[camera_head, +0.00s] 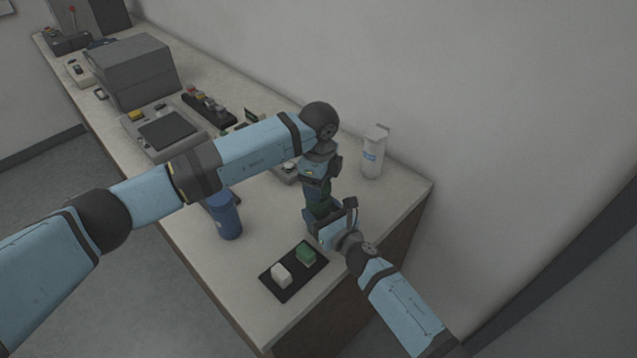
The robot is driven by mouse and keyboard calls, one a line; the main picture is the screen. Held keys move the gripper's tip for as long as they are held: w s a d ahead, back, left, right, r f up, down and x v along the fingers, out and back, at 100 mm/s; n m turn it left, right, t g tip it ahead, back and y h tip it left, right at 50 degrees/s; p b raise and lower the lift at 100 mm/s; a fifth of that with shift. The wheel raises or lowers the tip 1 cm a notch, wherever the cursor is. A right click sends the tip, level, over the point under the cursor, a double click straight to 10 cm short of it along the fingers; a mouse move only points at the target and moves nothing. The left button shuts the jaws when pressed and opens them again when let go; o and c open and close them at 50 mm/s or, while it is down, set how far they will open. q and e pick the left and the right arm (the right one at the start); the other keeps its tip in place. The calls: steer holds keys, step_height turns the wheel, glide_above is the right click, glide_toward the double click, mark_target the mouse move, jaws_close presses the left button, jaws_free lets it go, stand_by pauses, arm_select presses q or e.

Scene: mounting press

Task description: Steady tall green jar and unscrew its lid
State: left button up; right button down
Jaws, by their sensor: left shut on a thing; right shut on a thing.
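The tall green jar (320,208) stands near the right end of the bench, mostly hidden by my grippers; only a dark green strip of it shows. My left gripper (317,193) reaches straight down from above and is shut at the jar's top. The lid itself is hidden or too dark to make out. My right gripper (322,222) comes in from the lower right, low beside the jar, and is shut on its body. I cannot tell whether the lid has turned.
A blue bottle (228,218) stands left of the jar, and a white bottle (374,155) with a blue label behind it. A black tray (290,287) with a white and a green block lies in front. Grey equipment (138,72) fills the far bench.

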arm_select(q)
steer(key=shift+r, duration=1.85)
arm_select(e)
steer(key=shift+c, duration=0.7)
jaws_free()
